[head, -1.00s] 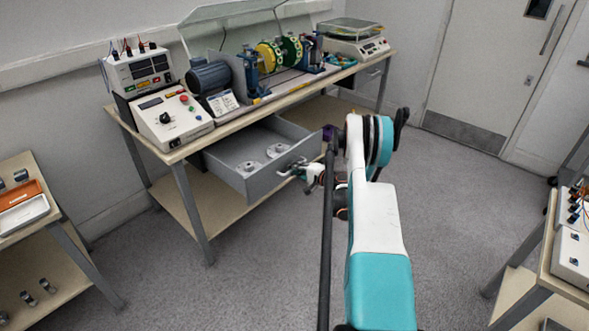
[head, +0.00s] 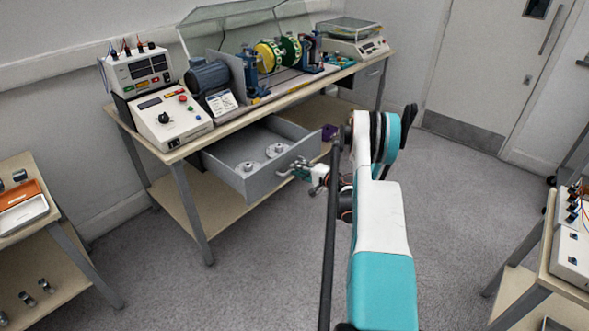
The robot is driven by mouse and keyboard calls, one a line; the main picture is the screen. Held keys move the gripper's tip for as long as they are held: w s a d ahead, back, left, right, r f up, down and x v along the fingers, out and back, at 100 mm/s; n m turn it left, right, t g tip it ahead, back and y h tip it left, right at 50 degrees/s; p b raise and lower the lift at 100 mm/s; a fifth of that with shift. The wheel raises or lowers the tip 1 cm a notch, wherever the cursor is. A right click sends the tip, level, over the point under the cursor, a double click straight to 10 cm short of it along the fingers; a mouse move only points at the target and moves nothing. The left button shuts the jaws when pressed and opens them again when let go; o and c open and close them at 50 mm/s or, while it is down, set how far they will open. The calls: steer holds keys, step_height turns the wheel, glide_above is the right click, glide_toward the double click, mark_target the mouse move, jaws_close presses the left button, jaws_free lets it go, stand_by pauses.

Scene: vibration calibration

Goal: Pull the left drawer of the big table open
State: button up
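The big table (head: 285,102) stands against the wall, and its left drawer (head: 262,186) is pulled well out toward me. The drawer is grey, and a few round metal pieces (head: 275,150) lie inside it. My gripper (head: 294,170) is at the handle on the drawer front, near its right end. The fingers are small and overlap the handle, so I cannot tell whether they are closed on it or just around it. My arm hides part of the space right of the drawer.
A motor rig (head: 265,65), control boxes (head: 170,117) and a scale (head: 352,46) stand on the tabletop. A side table (head: 28,245) is at the left, another (head: 545,265) at the right. The floor between them is clear.

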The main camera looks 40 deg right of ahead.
steer(key=v, duration=0.9)
steer(key=shift+s+r, duration=0.1)
steer(key=shift+s, duration=0.05)
